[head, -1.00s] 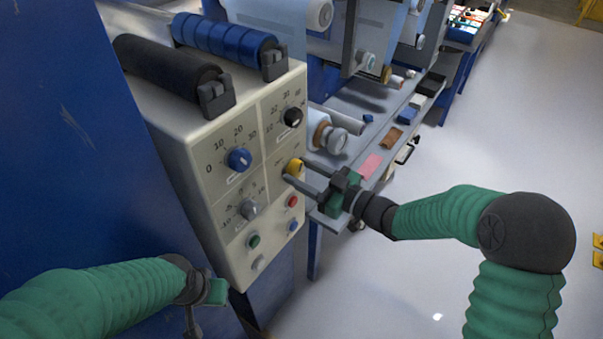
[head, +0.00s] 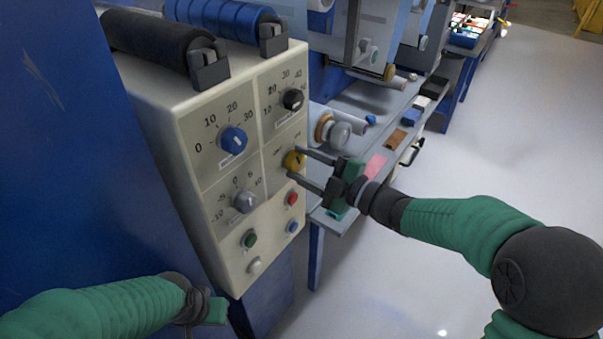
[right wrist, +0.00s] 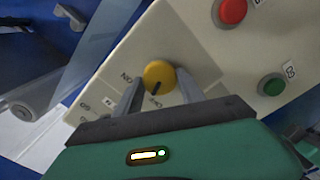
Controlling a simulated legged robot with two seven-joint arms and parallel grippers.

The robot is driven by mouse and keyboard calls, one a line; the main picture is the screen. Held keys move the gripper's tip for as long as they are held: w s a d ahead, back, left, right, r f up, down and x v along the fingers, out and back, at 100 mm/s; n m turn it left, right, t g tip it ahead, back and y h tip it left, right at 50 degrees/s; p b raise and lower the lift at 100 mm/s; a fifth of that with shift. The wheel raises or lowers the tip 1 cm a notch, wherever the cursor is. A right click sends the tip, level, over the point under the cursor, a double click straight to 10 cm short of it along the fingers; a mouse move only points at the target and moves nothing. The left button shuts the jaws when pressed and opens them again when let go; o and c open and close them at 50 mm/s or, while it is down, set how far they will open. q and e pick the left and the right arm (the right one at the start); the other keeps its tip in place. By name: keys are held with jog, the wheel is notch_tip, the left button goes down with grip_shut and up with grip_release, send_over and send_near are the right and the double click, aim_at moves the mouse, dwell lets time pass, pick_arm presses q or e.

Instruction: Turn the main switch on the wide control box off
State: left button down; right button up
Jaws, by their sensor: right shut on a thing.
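The wide control box (head: 215,185) is cream, with several knobs and buttons on its face. Its yellow round switch (head: 293,160) sits at the right edge of the face, below the black knob. In the right wrist view the yellow switch (right wrist: 159,76) has a dark pointer mark and lies between the two fingers, with ON and OFF lettering beside it. My right gripper (head: 295,163) has its fingers closed about the yellow switch. My left gripper (head: 212,308) hangs low at the left, in front of the box's lower part; its fingers are not clear.
The face also has a blue knob (head: 233,140), black knob (head: 293,99), grey knob (head: 244,201), red button (head: 292,198) and green button (head: 249,239). Rollers lie on top of the box. A grey bench (head: 345,215) stands close behind my right gripper. Open floor lies to the right.

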jog(key=shift+s+f+n+b, duration=0.1)
jog(key=shift+f+n+b, duration=0.15)
jog(key=shift+n+b, duration=0.45)
jog(key=shift+s+f+n+b, duration=0.1)
jog(key=shift+f+n+b, duration=0.1)
jog(key=shift+n+b, duration=0.5)
jog(key=o, duration=1.4)
jog(key=shift+d+r, duration=0.1)
jog(key=shift+r, duration=0.15)
jog(key=shift+c, duration=0.2)
jog(key=shift+s+d+r, duration=0.1)
jog(key=shift+d, duration=0.15)
jog(key=p+v, duration=0.3)
jog(key=v, duration=1.3)
